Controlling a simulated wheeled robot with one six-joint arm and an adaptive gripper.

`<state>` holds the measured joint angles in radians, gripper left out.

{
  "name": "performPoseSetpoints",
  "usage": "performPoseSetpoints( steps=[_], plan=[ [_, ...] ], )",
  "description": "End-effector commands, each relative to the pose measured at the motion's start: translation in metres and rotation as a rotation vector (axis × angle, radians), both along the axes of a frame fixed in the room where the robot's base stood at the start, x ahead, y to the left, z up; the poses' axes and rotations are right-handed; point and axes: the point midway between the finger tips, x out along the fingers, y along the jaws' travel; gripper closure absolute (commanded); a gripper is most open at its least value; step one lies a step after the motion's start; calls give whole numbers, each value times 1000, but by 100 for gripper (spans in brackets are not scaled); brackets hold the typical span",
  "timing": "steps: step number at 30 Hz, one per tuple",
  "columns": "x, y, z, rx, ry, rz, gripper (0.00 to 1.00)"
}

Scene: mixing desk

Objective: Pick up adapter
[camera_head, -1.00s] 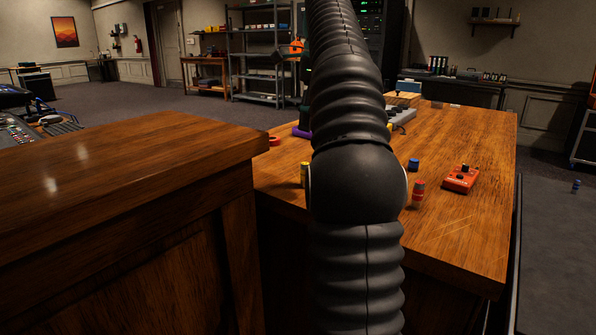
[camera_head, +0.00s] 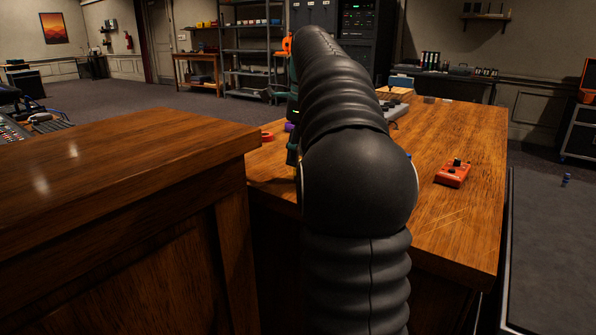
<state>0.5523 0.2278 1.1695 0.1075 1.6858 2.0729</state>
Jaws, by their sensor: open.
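I cannot make out which object is the adapter. My gripper (camera_head: 292,152) shows only in part, as a dark teal piece at the left edge of my black arm, low over the desk's near left part. It is open. My arm hides most of it and what lies between its fingers. A small yellow cylinder that stood at this spot is now almost wholly hidden. A blue round piece (camera_head: 409,156) just peeks out at the arm's right side. The red cylinder is hidden behind the arm.
A red pedal box (camera_head: 453,174) lies on the right of the wooden desk (camera_head: 460,225). A red ring (camera_head: 267,136) and a purple piece (camera_head: 289,127) are at its left. A higher wooden cabinet (camera_head: 130,150) stands at the near left. The desk's right part is mostly clear.

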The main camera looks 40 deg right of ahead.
Motion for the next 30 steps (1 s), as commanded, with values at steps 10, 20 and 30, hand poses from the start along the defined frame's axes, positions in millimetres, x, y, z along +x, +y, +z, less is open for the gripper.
performPoseSetpoints(
  steps=[10,20,30],
  plan=[
    [2,4,-42,1,2,0,49],
    [3,4,-46,1,1,0,54],
    [3,4,-46,1,1,0,100]
  ],
)
